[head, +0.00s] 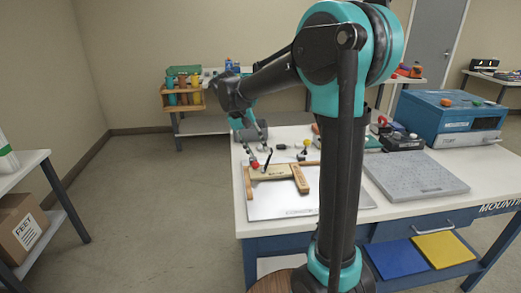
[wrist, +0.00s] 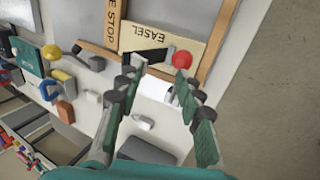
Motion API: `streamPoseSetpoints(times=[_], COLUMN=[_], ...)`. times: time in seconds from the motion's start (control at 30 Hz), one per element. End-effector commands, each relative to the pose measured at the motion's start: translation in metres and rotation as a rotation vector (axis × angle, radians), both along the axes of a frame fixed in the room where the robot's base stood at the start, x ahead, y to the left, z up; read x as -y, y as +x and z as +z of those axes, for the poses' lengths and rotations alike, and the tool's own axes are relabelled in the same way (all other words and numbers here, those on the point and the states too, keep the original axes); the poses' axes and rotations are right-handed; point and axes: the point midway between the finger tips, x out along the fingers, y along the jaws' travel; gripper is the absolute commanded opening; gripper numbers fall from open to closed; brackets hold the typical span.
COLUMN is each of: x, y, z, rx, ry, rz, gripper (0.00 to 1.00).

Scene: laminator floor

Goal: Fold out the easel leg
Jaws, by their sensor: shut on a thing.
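The easel leg (wrist: 175,32), a pale wooden plate lettered EASEL with a dark part at its near edge, lies on a grey board (head: 262,207) in the wrist view. The head view shows it as a tan bar (head: 275,173) on the table. A red ball (wrist: 182,60) sits at its near right corner; it also shows in the head view (head: 255,165). My gripper (wrist: 157,68) has its fingertips on either side of the leg's near end, shut on it with a wide gap between them. The exact contact is hard to see.
A wooden stop strip (wrist: 111,22) runs beside the leg. A yellow ball (wrist: 51,52) and several small tools lie left in the wrist view. On the table (head: 243,187) stand a grey slab (head: 415,176) and a blue machine (head: 440,115).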

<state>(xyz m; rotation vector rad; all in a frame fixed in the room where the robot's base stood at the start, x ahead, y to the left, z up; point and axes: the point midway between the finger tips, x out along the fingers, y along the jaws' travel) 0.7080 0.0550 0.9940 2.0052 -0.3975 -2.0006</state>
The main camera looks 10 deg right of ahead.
Motion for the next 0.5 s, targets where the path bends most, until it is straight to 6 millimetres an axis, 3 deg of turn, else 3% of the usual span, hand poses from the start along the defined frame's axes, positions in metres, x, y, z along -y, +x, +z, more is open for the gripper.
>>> streamPoseSetpoints(times=[0.5], x=[-0.028], y=[0.0], z=[0.018], rx=[0.001], ry=[0.0], rz=[0.0], gripper=[0.26])
